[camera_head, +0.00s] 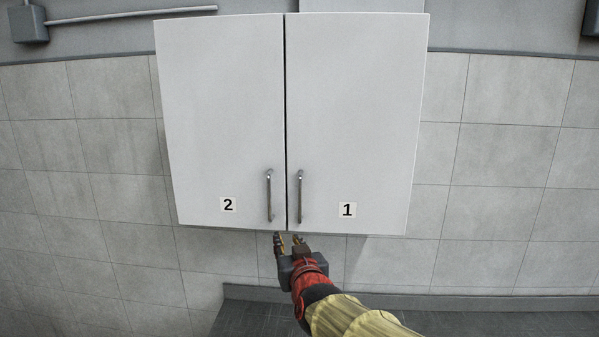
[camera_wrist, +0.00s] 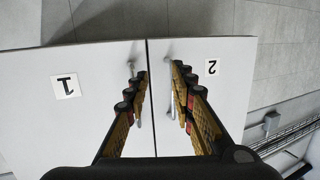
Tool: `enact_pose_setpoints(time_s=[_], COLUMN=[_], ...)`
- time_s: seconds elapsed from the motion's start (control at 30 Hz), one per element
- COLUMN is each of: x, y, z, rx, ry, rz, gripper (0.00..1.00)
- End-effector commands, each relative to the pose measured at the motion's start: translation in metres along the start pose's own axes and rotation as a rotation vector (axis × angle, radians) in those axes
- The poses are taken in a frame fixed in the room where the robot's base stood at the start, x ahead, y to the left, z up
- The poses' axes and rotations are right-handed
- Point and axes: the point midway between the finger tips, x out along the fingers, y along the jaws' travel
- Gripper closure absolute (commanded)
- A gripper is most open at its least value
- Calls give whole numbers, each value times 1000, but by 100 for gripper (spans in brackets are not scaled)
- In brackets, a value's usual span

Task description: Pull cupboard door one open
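Cupboard door one (camera_head: 362,110), white and labelled 1, is the right door in the head view and looks shut. Its upright metal handle (camera_head: 300,196) is near the middle seam. In the turned-over wrist view, door one (camera_wrist: 95,90) is at left. My gripper (camera_head: 288,238) appears just below the handles in the head view, fingers apart with nothing between them. In the wrist view, its left finger partly hides door one's handle (camera_wrist: 131,68), and the seam runs between the fingers. I cannot tell the distance to the handle or whether a finger touches it.
Door two (camera_head: 220,110), with its own handle (camera_head: 269,196), is shut at left, close beside handle one. In the wrist view, my right finger overlaps door two's handle (camera_wrist: 167,62). Tiled wall (camera_head: 500,180) surrounds the cupboard. A dark grey surface (camera_head: 245,318) lies below.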

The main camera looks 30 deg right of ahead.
Motion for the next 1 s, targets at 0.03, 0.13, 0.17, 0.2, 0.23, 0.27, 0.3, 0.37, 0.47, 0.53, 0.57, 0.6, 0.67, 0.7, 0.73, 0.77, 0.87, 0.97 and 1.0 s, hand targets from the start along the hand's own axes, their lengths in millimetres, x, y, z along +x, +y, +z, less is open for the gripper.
enact_pose_setpoints(time_s=[0.03,0.13,0.17,0.2,0.23,0.27,0.3,0.37,0.47,0.53,0.57,0.6,0.67,0.7,0.73,0.77,0.87,0.97,1.0], x=[4,12,14,16,17,17,18,20,26,34,38,44,53,58,63,67,79,88,90], y=[9,24,28,32,35,37,39,42,44,46,46,47,48,48,49,50,51,53,53], z=[-26,-54,-60,-67,-70,-74,-77,-80,-82,-82,-82,-84,-85,-87,-87,-88,-91,-92,-92], rx=[0,0,-1,-1,-1,-2,-3,-4,-4,-5,-5,-6,-4,-4,-5,-5,-3,-4,-5], ry=[31,93,109,125,136,144,154,163,168,166,166,166,165,166,165,166,167,167,168], rz=[27,76,88,102,111,118,126,134,139,140,139,139,139,138,138,138,138,138,137], gripper=[75,75,75,75,75,75,75,75,75,75,75,75,75,75,75,75,75,75,75])
